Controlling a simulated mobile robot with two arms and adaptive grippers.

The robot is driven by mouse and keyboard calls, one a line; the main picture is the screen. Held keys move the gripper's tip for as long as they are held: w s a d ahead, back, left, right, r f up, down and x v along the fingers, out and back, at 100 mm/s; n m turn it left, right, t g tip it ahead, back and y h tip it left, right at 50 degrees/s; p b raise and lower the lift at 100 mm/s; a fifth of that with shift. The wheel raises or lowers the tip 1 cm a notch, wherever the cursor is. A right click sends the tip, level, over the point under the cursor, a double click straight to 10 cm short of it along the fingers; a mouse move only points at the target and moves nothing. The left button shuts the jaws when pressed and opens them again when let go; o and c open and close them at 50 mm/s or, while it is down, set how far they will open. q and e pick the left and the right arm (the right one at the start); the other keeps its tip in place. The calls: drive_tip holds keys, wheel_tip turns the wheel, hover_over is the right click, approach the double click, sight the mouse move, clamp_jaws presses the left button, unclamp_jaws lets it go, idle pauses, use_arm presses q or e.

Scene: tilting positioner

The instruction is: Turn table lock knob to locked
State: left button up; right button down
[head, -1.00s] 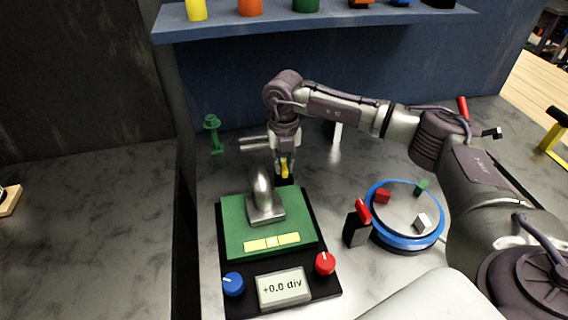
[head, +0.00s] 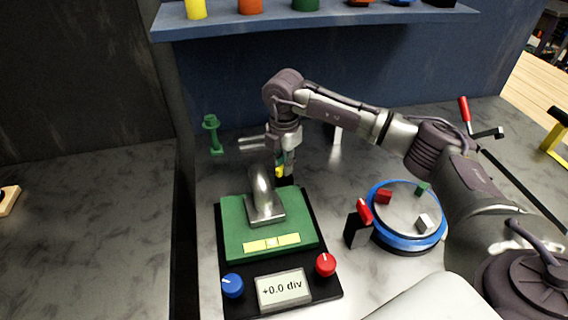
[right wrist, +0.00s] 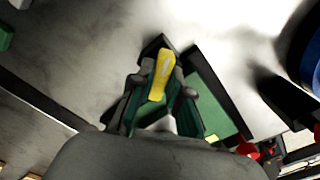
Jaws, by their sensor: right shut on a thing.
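The tilting positioner has a green table (head: 237,243) on a black base, with a curved grey metal piece (head: 262,195) on top. A yellow lever-like knob (head: 279,171) is at the back edge of the base; I take it as the table lock knob. My right gripper (head: 284,164) points down over it. In the right wrist view the yellow knob (right wrist: 160,75) lies between the two fingers, and the gripper (right wrist: 158,90) is shut on it. The fingers partly hide the knob in the head view. No lock marking is readable. My left gripper is not in view.
The base front has a blue knob (head: 232,285), a red knob (head: 325,264) and a display (head: 281,290) reading +0.0 div. A blue-rimmed round tray (head: 398,243) with small blocks stands right. A green stand (head: 212,135) is behind left. A shelf (head: 320,24) hangs above.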

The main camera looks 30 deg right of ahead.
drive_tip(key=m, duration=0.6)
drive_tip(key=shift+m+p, duration=0.3)
drive_tip(key=shift+w, duration=0.1)
idle(0.4)
drive_tip(key=c, duration=1.1)
unclamp_jaws()
drive_tip(key=shift+r, duration=0.15)
wheel_tip(320, 180, up, 12)
drive_tip(key=shift+f, duration=0.1)
